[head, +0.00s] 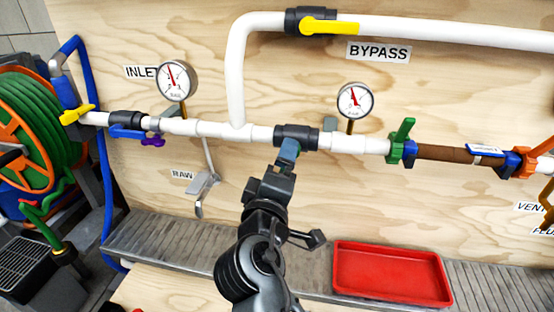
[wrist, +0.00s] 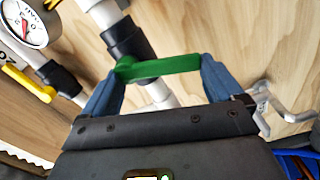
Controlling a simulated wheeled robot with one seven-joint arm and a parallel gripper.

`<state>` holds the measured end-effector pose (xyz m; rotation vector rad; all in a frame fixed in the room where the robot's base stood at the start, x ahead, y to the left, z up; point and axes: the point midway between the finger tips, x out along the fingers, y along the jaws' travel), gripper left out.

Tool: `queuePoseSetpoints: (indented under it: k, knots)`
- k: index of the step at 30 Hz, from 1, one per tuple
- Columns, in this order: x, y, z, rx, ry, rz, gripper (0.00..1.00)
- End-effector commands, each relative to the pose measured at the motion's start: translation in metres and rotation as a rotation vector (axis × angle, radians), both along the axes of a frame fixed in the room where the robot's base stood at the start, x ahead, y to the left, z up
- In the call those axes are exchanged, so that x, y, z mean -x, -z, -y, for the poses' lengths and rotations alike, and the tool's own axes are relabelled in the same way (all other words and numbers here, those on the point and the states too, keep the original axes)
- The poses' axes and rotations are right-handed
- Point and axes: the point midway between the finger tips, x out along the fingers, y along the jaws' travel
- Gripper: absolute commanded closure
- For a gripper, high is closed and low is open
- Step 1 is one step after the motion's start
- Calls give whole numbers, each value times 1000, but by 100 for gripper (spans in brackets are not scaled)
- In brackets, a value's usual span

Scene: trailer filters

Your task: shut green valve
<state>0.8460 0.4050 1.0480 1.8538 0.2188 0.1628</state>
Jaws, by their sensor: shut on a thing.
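The green valve lever (wrist: 165,67) lies between my blue fingers in the wrist view, on a black valve body (wrist: 124,38) in a white pipe. It runs across at an angle to that pipe. My gripper (wrist: 160,74) is shut on it, with a finger at each end. In the head view my gripper (head: 287,152) is at the black valve body (head: 297,136) in the middle of the horizontal pipe, and the held lever is hidden there.
Two gauges (head: 177,80) (head: 355,101) rise above the pipe. A yellow bypass lever (head: 330,27) is above. A red tray (head: 390,273) lies below right; a metal bracket (head: 206,183) hangs left.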

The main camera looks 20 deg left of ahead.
Motion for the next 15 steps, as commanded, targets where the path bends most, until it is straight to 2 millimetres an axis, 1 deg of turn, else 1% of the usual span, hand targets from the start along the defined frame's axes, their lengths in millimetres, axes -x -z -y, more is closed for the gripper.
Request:
queuePoseSetpoints:
  k: [6, 15]
  knots:
    - [0, 1, 2, 152, -1, 36, 61]
    - [0, 4, 3, 271, -2, 63, 61]
